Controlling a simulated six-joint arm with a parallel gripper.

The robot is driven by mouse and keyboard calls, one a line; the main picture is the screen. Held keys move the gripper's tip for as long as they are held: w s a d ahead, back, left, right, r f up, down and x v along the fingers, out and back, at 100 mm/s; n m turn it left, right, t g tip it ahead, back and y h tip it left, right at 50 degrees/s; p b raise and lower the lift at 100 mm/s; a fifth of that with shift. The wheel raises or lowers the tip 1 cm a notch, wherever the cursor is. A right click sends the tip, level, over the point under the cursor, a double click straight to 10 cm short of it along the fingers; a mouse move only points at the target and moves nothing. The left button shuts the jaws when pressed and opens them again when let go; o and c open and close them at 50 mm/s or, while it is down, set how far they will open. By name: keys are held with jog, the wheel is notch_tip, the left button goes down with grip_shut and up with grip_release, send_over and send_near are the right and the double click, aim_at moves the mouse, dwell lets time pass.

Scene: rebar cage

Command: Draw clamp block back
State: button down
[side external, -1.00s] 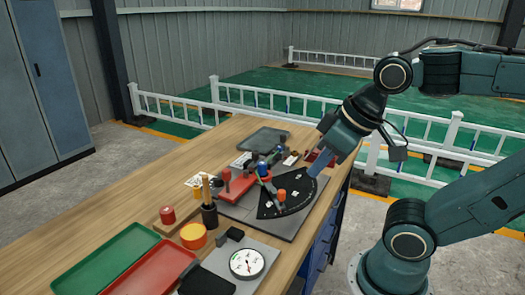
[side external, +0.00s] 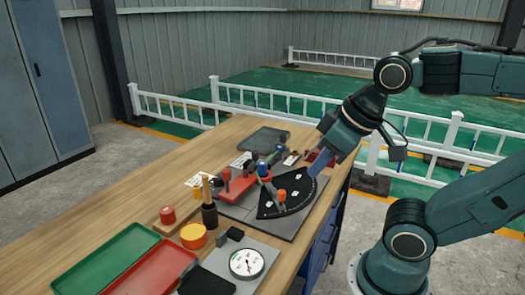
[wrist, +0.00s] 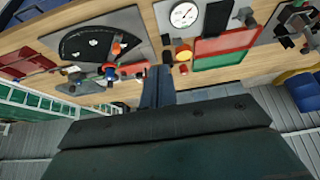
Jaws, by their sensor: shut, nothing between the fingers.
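A red block (side external: 238,186) with upright posts lies on the grey plate at the left of the black fan-shaped scale (side external: 288,193). I take it for the clamp block, but cannot tell for certain. It also shows in the wrist view (wrist: 131,70). An orange knob (side external: 281,195) stands over the scale, and a blue and red knob piece (side external: 263,170) is beside the red block. In the wrist view my fingers (wrist: 158,72) are together and seem apart from the red block.
A dial gauge (side external: 247,263), an orange cylinder (side external: 193,236), a red cylinder (side external: 167,214) and a dark holder (side external: 209,216) stand at the front. Green (side external: 105,259) and red (side external: 150,272) trays lie front left. A grey tray (side external: 264,138) lies at the back. The table's left side is clear.

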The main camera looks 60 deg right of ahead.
jog(key=c, duration=1.3)
grip_release()
jog(key=shift+w+r, duration=0.15)
jog(key=shift+w, duration=0.05)
jog(key=shift+o, duration=0.5)
jog(key=shift+w+d+r, duration=0.15)
jog(key=shift+w+r, duration=0.05)
jog(key=w+d+r+m+g, duration=0.1)
jog(key=w+d+r, duration=0.2)
jog(key=w+d, duration=0.35)
jog(key=w+d+r+m+g, duration=0.1)
jog(key=w+d+r+g, duration=0.15)
jog(key=w, duration=0.75)
jog(key=w+d+f, duration=0.3)
jog(key=w+d, duration=0.1)
jog(key=d, duration=0.1)
jog(key=w+d+f+g, duration=0.1)
jog(key=w+d+f, duration=0.1)
jog(key=w+d, duration=0.2)
jog(key=w+d+f+m+g, duration=0.1)
jog(key=w+d+f, duration=0.2)
jog(key=d, duration=0.5)
jog(key=shift+w+f, duration=0.3)
jog(key=shift+w, duration=0.3)
jog(key=shift+f, duration=0.1)
